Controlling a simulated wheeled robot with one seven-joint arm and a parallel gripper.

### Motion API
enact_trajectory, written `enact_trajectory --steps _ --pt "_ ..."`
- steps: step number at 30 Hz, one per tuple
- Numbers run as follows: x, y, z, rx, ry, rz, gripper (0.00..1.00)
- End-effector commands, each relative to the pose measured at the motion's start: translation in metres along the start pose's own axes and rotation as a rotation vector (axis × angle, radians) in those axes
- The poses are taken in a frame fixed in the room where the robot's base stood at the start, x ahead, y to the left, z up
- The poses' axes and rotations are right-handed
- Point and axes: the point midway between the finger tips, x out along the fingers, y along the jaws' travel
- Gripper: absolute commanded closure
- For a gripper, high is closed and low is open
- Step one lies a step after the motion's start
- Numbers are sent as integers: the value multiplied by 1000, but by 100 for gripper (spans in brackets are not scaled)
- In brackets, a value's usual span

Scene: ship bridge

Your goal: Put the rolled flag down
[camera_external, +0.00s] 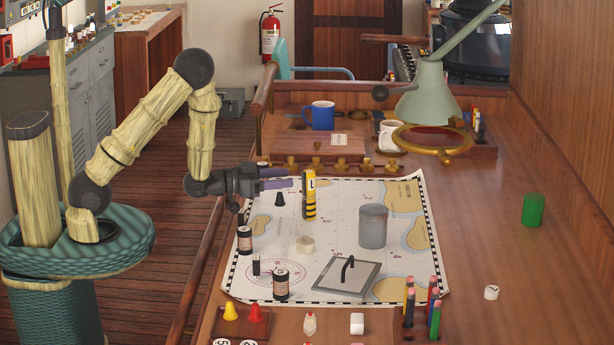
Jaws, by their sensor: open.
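The rolled flag (309,196) looks like a small upright roll in yellow and black with a letter label near its top. It appears to stand on the far part of the white chart (340,240); whether its bottom touches the chart is hard to tell. My gripper (284,179) reaches in from the left with its fingers pointing right at the flag's upper half. The jaws are open, and the fingertips are just left of the flag, with a small gap visible.
A black cone piece (280,199) stands beneath my gripper. A grey cylinder (373,227) is right of the flag. A row of brass knobs (315,163) lies behind. A flat plate with a handle (346,278) sits in front.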

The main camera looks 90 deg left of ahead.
Motion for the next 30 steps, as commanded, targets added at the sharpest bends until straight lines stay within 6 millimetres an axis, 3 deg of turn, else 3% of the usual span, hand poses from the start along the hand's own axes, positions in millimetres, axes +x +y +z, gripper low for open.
enact_trajectory --steps 30 --pt "-28 0 -4 -2 0 -2 45"
